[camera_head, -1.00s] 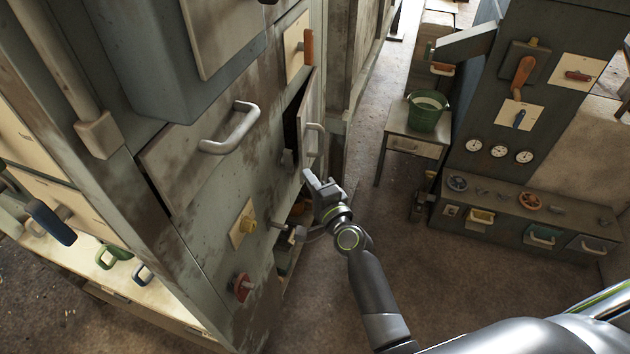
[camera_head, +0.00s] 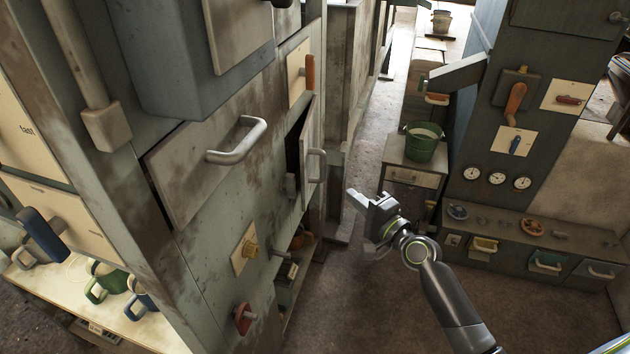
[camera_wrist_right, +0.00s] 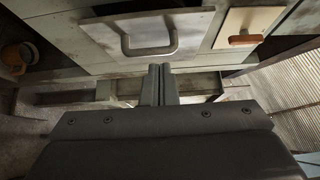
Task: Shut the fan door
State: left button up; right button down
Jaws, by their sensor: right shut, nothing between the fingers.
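Two doors on the grey cabinet stand out, and no label shows which is the fan door. The small door (camera_head: 308,130), with a grey loop handle (camera_head: 319,165), stands ajar with a dark gap at its left. A wider panel (camera_head: 185,178) with a larger loop handle (camera_head: 237,143) sits to its left, a dark gap along its left edge. My right gripper (camera_head: 362,206) is shut and empty, right of the small door and apart from it. In the right wrist view, the shut fingers (camera_wrist_right: 159,84) are below a loop-handled door (camera_wrist_right: 118,28). My left gripper is not seen.
An orange handle (camera_head: 310,73) is above the small door. A green bucket (camera_head: 422,146) stands on a side table. Floor (camera_head: 330,315) is open between cabinet and bench.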

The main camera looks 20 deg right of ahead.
send_near(305, 178)
jog(key=w+d+r, duration=0.2)
jog(key=w, duration=0.2)
jog(key=w+a, duration=0.2)
jog(key=shift+a, duration=0.35)
jog(key=shift+w+a, duration=0.2)
jog(key=shift+a, duration=0.2)
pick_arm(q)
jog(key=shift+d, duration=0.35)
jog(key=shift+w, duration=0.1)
pick_arm(e)
jog(key=shift+w+a, duration=0.15)
jog(key=shift+a, duration=0.1)
jog(key=shift+w+a, duration=0.3)
jog(key=shift+a, duration=0.65)
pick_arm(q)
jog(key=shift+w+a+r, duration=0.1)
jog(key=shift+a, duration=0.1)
pick_arm(e)
jog(key=shift+d, duration=0.1)
